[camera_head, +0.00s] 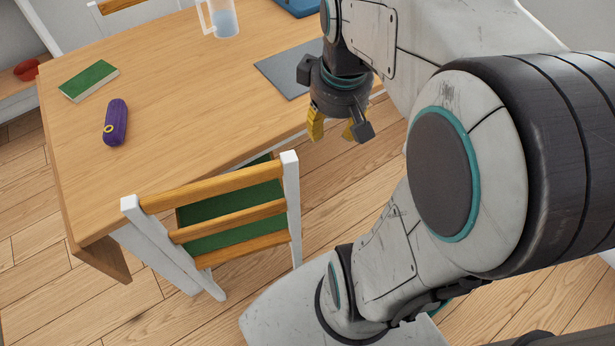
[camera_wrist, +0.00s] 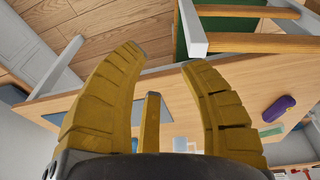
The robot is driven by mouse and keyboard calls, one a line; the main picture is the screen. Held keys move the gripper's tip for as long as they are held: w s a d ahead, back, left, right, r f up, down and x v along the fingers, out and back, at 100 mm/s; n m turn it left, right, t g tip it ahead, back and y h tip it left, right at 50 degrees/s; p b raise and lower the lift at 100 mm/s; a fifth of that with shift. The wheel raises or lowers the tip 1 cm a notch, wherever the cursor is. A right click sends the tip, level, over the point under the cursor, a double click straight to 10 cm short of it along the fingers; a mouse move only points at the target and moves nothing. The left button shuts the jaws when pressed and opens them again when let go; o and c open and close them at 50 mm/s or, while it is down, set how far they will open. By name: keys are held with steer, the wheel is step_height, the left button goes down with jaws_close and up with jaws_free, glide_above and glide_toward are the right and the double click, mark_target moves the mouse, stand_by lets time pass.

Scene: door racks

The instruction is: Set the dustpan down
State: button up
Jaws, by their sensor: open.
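My gripper (camera_head: 334,127) is open, with its yellow fingers spread beside the table's near edge, right of the chair. In the wrist view the fingers (camera_wrist: 162,65) are apart and nothing is held between them. I cannot make out a dustpan in either view. A blue object (camera_head: 297,6) on the table at the top edge is cut off, and I cannot tell what it is. The wooden table (camera_head: 190,95) fills the middle of the head view and also shows in the wrist view (camera_wrist: 250,95).
A white and wood chair (camera_head: 230,208) with a green seat stands at the table's near side. On the table are a purple case (camera_head: 116,122), a green book (camera_head: 89,80), a clear jug (camera_head: 222,18) and a grey mat (camera_head: 283,68). Bare floor lies right of the chair.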

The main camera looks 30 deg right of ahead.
steer(key=s+a+f+t, duration=0.1)
steer(key=s+a+f, duration=0.1)
steer(key=s+a, duration=0.4)
steer(key=a, duration=0.3)
steer(key=shift+s+f+y, duration=0.15)
steer(key=shift+s+y, duration=0.1)
steer(key=shift+y, duration=0.15)
steer(key=shift+a, duration=0.1)
step_height(320, 180, up, 7)
steer(key=p, duration=0.6)
steer(key=shift+f, duration=0.2)
steer(key=shift+s, duration=0.1)
